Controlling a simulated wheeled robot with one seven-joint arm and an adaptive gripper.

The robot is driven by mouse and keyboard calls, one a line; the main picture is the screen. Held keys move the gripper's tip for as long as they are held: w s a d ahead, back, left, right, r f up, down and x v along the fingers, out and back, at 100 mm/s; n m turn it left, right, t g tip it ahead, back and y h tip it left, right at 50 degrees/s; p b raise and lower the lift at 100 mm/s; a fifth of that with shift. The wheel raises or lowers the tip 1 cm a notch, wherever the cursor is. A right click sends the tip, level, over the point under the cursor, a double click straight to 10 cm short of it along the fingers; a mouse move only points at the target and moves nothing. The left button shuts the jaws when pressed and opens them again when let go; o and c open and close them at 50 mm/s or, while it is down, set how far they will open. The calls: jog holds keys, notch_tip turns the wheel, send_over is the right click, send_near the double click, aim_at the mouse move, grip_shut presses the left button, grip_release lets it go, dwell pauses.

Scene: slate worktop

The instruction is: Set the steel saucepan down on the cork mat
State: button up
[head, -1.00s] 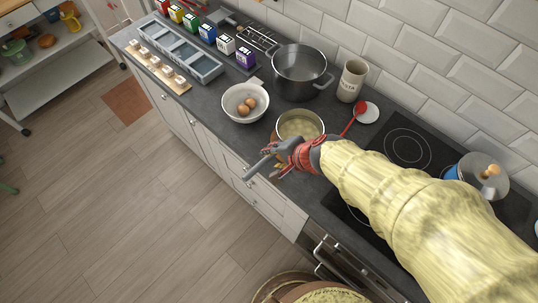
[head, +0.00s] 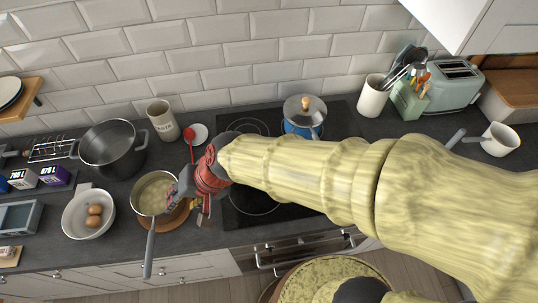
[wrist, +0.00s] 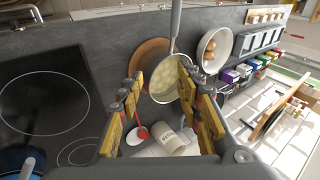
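The steel saucepan (head: 155,193) holds pale yellow contents. Its grey handle (head: 150,250) points toward the counter's front edge. The round brown cork mat (head: 177,218) shows beyond the pan's right and near side; the pan hides the rest. In the wrist view the pan (wrist: 164,82) overlaps one side of the mat (wrist: 144,58). I cannot tell whether its base rests fully on the mat. My gripper (head: 182,188) is by the pan's right rim. In the wrist view its fingers (wrist: 160,88) are spread, with nothing clamped between them.
A white bowl of eggs (head: 88,213) stands left of the pan. A dark pot (head: 112,148), a cream crock (head: 162,121) and a red spoon (head: 189,140) are behind. The black hob (head: 250,199) lies to the right, bearing a blue lidded pot (head: 303,117).

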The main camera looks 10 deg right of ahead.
jog(key=w+d+r+t+h, duration=0.15)
jog(key=d+r, duration=0.25)
jog(key=d, duration=0.6)
jog(key=w+d+r+t+h, duration=0.15)
jog(key=d+r, duration=0.25)
jog(key=d, duration=0.6)
jog(key=s+d+r+h, duration=0.1)
jog(key=s+d, duration=0.1)
jog(key=d, duration=0.6)
jog(key=s+d+r+t+h, duration=0.1)
jog(key=s+d+h, duration=0.1)
jog(key=d, duration=0.6)
jog(key=shift+r, duration=0.4)
jog(key=shift+s, duration=0.1)
notch_tip(320, 180, down, 6)
jog(key=b, duration=0.6)
jog(key=shift+r, duration=0.2)
jog(key=shift+c, duration=0.4)
jog(key=shift+d, duration=0.1)
jog(key=shift+c, duration=0.2)
jog(key=shift+d+m, duration=0.1)
jog(key=shift+m, duration=0.2)
